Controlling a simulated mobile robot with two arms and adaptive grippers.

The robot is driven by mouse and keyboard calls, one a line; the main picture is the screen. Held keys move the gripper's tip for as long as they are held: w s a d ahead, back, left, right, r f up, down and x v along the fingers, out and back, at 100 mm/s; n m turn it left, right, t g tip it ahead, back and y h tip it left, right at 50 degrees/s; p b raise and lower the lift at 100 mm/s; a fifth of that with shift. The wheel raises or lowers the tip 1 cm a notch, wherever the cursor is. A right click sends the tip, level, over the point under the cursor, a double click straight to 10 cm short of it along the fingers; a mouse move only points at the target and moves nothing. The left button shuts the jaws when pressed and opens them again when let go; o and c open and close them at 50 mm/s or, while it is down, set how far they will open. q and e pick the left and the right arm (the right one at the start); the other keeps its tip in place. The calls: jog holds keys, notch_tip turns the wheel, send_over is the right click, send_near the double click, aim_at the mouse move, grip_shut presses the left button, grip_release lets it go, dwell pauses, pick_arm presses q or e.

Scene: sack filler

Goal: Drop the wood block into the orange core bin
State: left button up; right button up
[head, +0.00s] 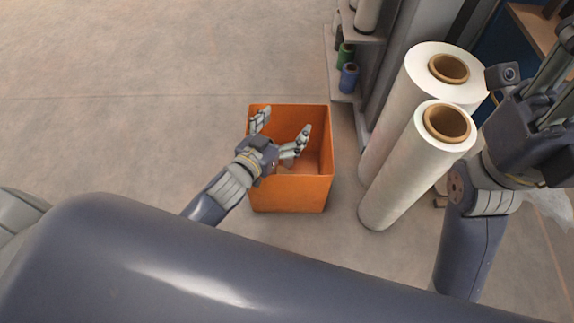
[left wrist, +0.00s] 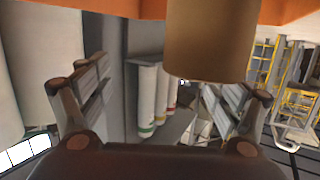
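The orange core bin (head: 291,194) stands on the floor in the middle of the head view, open at the top. My left gripper (head: 283,122) is over the bin's opening with its fingers spread wide, and nothing shows between them. In the left wrist view its fingers (left wrist: 160,90) are also apart. A tan, round-ended piece (left wrist: 212,40) shows there at the top, in front of the orange bin wall (left wrist: 100,8); I cannot tell whether it is the wood block. No wood block can be made out in the head view. My right gripper (head: 555,105) is at the right edge, partly cut off.
Two tall white rolls with brown cores, a front one (head: 415,165) and a rear one (head: 410,95), stand just right of the bin. The floor (head: 120,110) left of the bin is clear.

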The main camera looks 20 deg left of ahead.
pick_arm(q)
jog(key=shift+s, duration=0.1)
jog(key=v, duration=1.2)
dwell(0.4)
